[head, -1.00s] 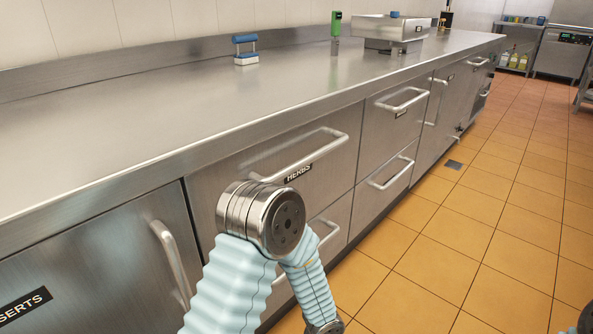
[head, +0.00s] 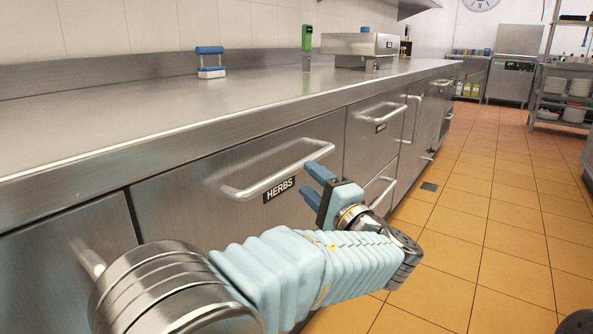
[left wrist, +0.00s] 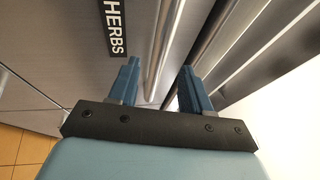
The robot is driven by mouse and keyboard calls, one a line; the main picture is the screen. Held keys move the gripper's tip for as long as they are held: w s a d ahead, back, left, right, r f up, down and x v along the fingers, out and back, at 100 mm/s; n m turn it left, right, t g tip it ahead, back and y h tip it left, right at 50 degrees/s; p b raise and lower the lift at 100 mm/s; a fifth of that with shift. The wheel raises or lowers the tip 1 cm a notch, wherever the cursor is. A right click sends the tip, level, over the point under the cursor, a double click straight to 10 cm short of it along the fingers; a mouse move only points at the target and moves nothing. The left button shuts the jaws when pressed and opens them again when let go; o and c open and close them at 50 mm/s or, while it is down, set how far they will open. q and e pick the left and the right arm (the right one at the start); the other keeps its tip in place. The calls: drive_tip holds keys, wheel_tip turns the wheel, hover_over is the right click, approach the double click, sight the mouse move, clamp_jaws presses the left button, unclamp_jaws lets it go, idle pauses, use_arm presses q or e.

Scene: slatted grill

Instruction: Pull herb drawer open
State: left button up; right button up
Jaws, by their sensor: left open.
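The herb drawer (head: 200,190) is shut, its front flush with the cabinet below the counter. Its bar handle (head: 262,183) sits above a black HERBS label (head: 280,189); the label (left wrist: 115,28) also shows in the left wrist view. My left gripper (head: 314,186) is open and empty near the right end of the handle, its blue fingers pointing toward the drawer. In the left wrist view, the handle (left wrist: 165,40) runs in the gap between the fingers (left wrist: 159,88). Whether it lies within their reach is unclear. My right gripper is not in view.
The counter edge (head: 250,118) overhangs just above the drawer. Another handled drawer (head: 372,140) is to the right, and a cabinet door (head: 60,260) to the left. A blue-handled tool (head: 210,62) stands on the counter. The tiled floor (head: 470,220) is clear.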

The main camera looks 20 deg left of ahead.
sight(300, 170)
use_arm(q)
drive_tip(key=x, duration=0.6)
drive_tip(key=shift+f, duration=0.1)
clamp_jaws()
